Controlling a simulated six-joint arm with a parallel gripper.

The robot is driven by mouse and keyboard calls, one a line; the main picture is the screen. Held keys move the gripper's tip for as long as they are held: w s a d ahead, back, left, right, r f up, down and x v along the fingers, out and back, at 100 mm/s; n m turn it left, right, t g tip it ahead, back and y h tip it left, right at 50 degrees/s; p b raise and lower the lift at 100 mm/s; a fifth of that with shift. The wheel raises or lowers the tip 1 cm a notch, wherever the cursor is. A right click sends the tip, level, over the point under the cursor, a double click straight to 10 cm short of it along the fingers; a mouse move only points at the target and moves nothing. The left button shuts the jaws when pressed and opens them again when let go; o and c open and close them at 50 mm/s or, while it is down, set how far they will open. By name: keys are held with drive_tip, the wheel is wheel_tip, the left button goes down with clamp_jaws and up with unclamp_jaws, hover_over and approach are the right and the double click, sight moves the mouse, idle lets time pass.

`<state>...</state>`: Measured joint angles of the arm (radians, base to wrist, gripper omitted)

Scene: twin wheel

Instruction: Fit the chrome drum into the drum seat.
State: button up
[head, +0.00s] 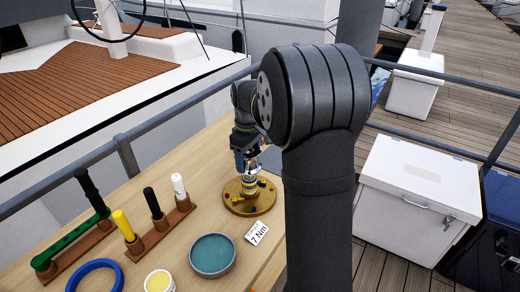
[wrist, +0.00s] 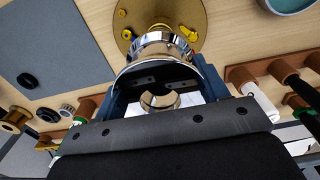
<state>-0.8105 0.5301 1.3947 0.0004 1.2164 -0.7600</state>
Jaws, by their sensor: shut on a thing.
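The chrome drum (wrist: 163,48) is shiny and flared, and sits between the two blue fingers of my gripper (wrist: 164,80). My gripper is shut on it. In the head view my gripper (head: 247,157) is small and partly hidden by my arm, with the chrome drum (head: 251,170) below it. The drum seat appears to be the round brass base (head: 238,207) with small yellow and dark parts; it also shows in the wrist view (wrist: 199,12). The drum is over the middle of this base. I cannot tell whether it touches or is fully down, as its lower end is obscured.
A teal round dish (head: 212,256) and a "7 Nm" card (head: 257,233) lie near the base. Wooden racks with handled tools (head: 160,228) stand to the left. A blue ring (head: 95,277) lies in front. A grey mat (wrist: 50,55) shows in the wrist view.

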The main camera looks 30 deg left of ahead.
sight(249, 180)
drive_tip(key=shift+f, duration=4.95)
drive_tip(key=o, duration=1.7)
wheel_tip(249, 180, up, 18)
drive_tip(key=shift+f, duration=0.25)
drive_tip(key=shift+f, duration=0.1)
wheel_tip(249, 180, down, 17)
drive_tip(key=shift+f, duration=0.2)
drive_tip(key=shift+r, duration=0.2)
